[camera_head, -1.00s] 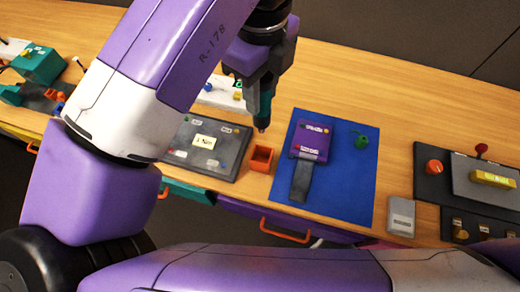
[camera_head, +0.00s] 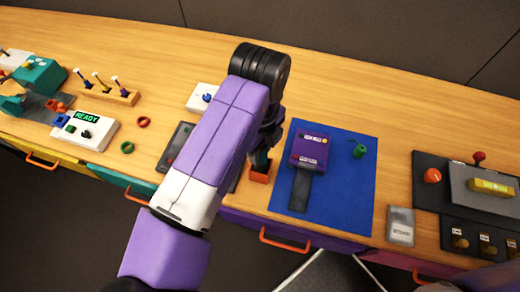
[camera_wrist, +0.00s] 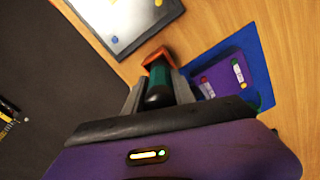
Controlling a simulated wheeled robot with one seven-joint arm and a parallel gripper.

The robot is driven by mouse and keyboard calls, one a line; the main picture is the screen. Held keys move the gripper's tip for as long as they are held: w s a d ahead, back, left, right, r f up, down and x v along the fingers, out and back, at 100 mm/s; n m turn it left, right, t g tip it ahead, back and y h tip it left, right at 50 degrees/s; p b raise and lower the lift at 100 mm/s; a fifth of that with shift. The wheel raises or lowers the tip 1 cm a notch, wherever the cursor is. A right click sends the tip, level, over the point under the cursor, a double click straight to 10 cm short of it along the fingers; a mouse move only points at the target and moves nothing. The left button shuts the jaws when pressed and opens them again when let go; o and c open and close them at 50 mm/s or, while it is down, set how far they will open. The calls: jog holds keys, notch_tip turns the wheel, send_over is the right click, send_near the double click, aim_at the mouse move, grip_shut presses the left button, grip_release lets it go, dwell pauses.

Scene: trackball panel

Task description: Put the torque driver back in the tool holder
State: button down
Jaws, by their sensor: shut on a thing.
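The torque driver, with a teal-green grip and a black end (camera_wrist: 158,84), is held between the fingers of my gripper (camera_wrist: 158,97). The orange tool holder (camera_head: 260,174) stands at the table's front edge, left of the blue mat. It also shows in the wrist view (camera_wrist: 157,53) at the driver's far end. In the head view a sliver of the driver (camera_head: 260,158) shows directly over the holder's mouth. Its lower end seems to be within the holder, but its tip and depth are hidden. My gripper (camera_head: 262,148) is just above the holder, partly hidden by my arm.
The blue mat (camera_head: 345,195) bears a purple device (camera_head: 310,148) and a green part (camera_head: 359,150). A dark panel (camera_head: 180,143) lies left of the holder, partly behind my arm. A grey card (camera_head: 401,226) and a dark control panel (camera_head: 432,190) are at right.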

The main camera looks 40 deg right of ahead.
jog(key=shift+f, duration=0.7)
jog(key=c, duration=1)
grip_release()
jog(key=shift+c, duration=0.2)
notch_tip(320, 180, up, 12)
jog(key=shift+r, duration=0.15)
